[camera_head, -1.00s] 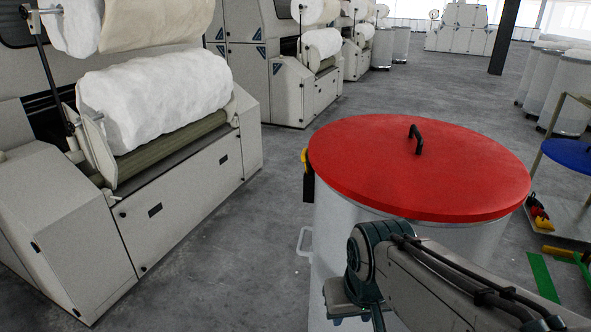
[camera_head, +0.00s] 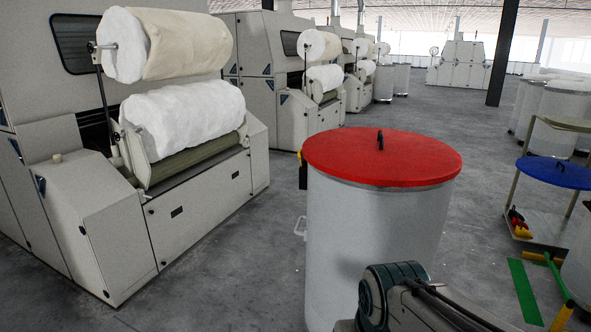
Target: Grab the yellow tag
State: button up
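A small yellow piece (camera_head: 300,157) shows at the left edge of the red-lidded can, just above a dark block (camera_head: 303,176). It is mostly hidden behind the can, and I cannot tell whether it is the yellow tag. No other thing in view is clearly a tag. The can (camera_head: 370,245) is tall and pale grey, with a flat red lid (camera_head: 385,157) and a black handle on top. Part of my arm shows at the bottom, in front of the can. My gripper is out of view below the frame.
Carding machines with white rolls (camera_head: 185,122) line the left side. On the right stand a cart (camera_head: 540,228) with red and yellow items, a blue lid (camera_head: 558,173), a yellow bar (camera_head: 562,316) and a green floor strip (camera_head: 525,292). Grey floor (camera_head: 470,130) lies open behind the can.

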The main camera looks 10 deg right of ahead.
aim_at(300, 154)
jog(key=u, duration=0.65)
jog(key=i, duration=1.1)
jog(key=u, duration=0.55)
jog(key=i, duration=1.35)
jog(key=z, duration=1.4)
jog(key=i, duration=0.9)
jog(key=z, duration=0.9)
